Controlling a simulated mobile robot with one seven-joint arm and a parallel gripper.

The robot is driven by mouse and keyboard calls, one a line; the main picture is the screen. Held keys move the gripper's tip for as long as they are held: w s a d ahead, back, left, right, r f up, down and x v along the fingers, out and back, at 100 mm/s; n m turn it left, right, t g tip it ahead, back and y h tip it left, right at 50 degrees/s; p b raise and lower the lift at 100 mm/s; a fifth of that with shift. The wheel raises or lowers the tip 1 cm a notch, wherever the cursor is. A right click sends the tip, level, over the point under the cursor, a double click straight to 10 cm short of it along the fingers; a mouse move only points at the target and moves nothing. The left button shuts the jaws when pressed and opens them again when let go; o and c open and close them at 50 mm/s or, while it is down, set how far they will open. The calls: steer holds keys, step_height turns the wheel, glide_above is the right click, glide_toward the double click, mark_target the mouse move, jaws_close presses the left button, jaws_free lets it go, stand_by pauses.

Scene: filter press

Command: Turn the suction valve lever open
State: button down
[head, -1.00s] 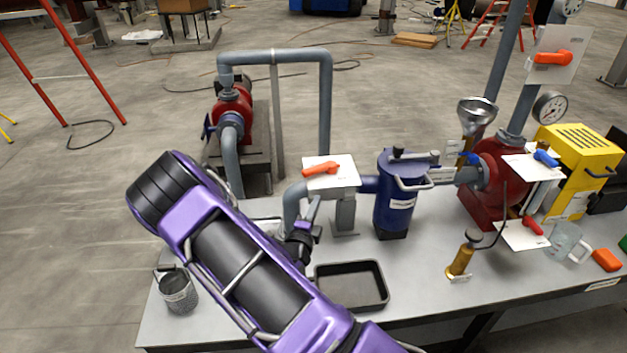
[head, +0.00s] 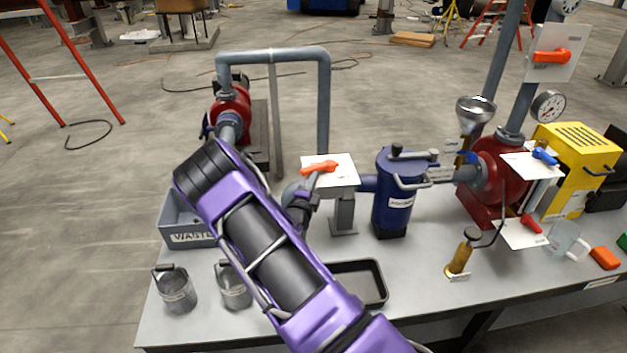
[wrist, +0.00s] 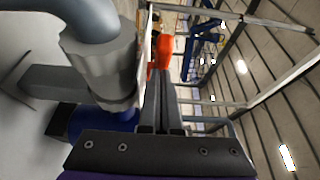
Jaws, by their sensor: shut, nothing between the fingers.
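An orange lever (head: 320,167) lies on a white plate (head: 345,172) above the grey pipe that leads into the blue filter pot (head: 394,205). I take it for the suction valve lever; its label is too small to read. My gripper (head: 312,183) is at the near edge of the plate, just below the lever's left part. In the wrist view my gripper (wrist: 161,78) has its fingers together and empty, with the tips at the orange lever (wrist: 163,51). The white plate (wrist: 146,48) shows edge-on beside them. I cannot tell whether the fingers touch the lever.
Left of my arm stand a grey waste bin (head: 180,222) and two metal buckets, one at the table's left edge (head: 174,291). A black tray (head: 371,280) is partly behind my arm. A red pump (head: 500,165) with blue and red levers stands to the right.

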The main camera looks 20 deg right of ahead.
mark_target(303, 175)
steer(key=shift+w, duration=0.1)
steer(key=w+a, duration=0.1)
steer(key=w+m+g+h+b, duration=0.1)
steer(key=w, duration=0.1)
steer(key=shift+a+h+b, duration=0.3)
steer(key=shift+a, duration=0.05)
steer(key=shift+w+r, duration=0.1)
